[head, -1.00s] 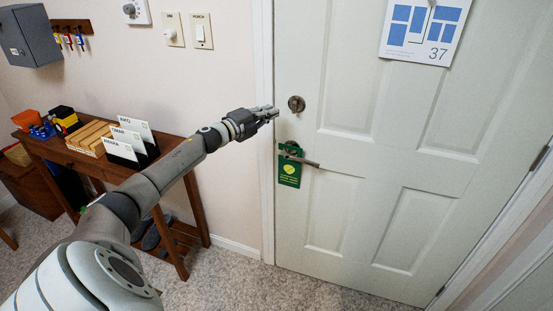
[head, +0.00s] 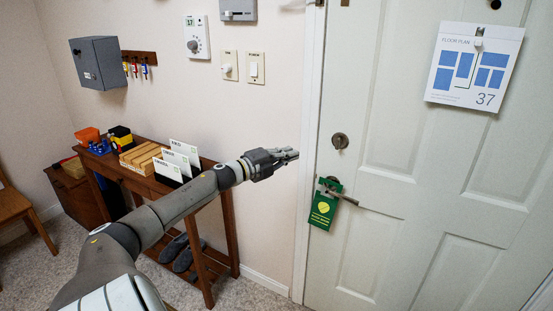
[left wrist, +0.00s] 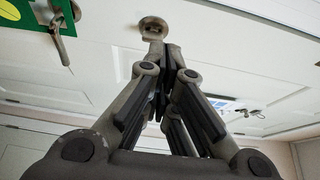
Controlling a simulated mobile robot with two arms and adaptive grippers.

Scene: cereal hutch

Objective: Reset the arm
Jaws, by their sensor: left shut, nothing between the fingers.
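My left arm reaches in from the lower left in the head view. Its gripper (head: 291,154) is shut and empty, in front of the wall and door frame, left of the door's round deadbolt (head: 340,141). In the left wrist view the closed fingers (left wrist: 163,62) point toward the deadbolt (left wrist: 152,24), which shows just past their tips. I cannot tell the exact gap, but in the head view the fingers and deadbolt are apart. My right gripper is in neither view.
The door (head: 400,160) is closed, with a lever handle (head: 345,198) and a green hanger (head: 323,210). A wooden side table (head: 228,215) with card files (head: 180,158) stands left, under my arm. A grey key box (head: 98,62) and switches (head: 255,68) are on the wall.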

